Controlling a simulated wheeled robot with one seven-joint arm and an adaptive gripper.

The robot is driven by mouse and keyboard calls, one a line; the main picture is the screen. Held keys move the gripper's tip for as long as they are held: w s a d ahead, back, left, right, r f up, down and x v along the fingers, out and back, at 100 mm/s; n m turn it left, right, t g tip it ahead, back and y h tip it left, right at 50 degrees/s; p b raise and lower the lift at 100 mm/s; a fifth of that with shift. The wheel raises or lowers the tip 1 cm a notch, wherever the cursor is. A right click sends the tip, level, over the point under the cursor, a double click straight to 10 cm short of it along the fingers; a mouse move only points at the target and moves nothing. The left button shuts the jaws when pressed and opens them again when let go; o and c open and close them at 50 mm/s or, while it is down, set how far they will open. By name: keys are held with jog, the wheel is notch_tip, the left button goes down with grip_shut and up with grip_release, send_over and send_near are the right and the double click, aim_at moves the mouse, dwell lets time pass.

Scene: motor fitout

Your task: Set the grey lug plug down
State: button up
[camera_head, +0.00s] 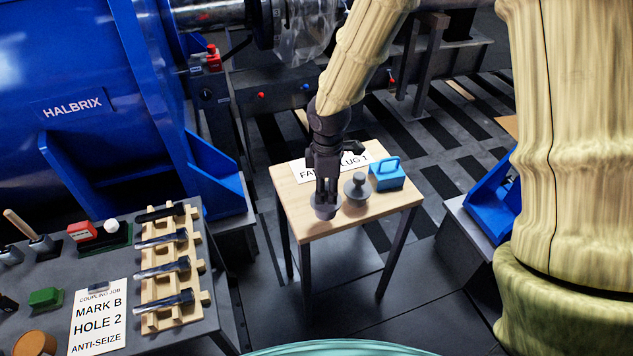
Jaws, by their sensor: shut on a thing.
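My gripper (326,192) points down over the left front part of a small wooden-topped table (375,210). It is shut on a grey lug plug (325,211), whose round base shows below the fingers at the tabletop. I cannot tell whether the base touches the wood. A second grey knobbed piece with a round flange (357,188) stands upright on the table just to the right. The fingers hide the upper part of the held plug.
A blue block with a handle (387,173) stands at the table's right back, by a white label (350,161). A grey bench (225,318) with a wooden rack (168,268) is at left. A large blue motor (90,140) stands behind it. The table's front right is clear.

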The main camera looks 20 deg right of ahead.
jog(key=w+a, duration=0.1)
jog(key=w, duration=0.5)
jog(key=shift+w+f+p, duration=0.15)
jog(key=shift+f+p, duration=0.2)
jog(key=shift+p, duration=0.1)
jog(key=shift+f+p, duration=0.3)
jog(key=shift+f, duration=1.4)
grip_shut()
jog(key=o, duration=1.1)
grip_release()
jog(key=shift+r, duration=0.1)
notch_tip(320, 180, up, 12)
jog(key=shift+a+f+b, duration=0.1)
jog(key=shift+b, duration=0.35)
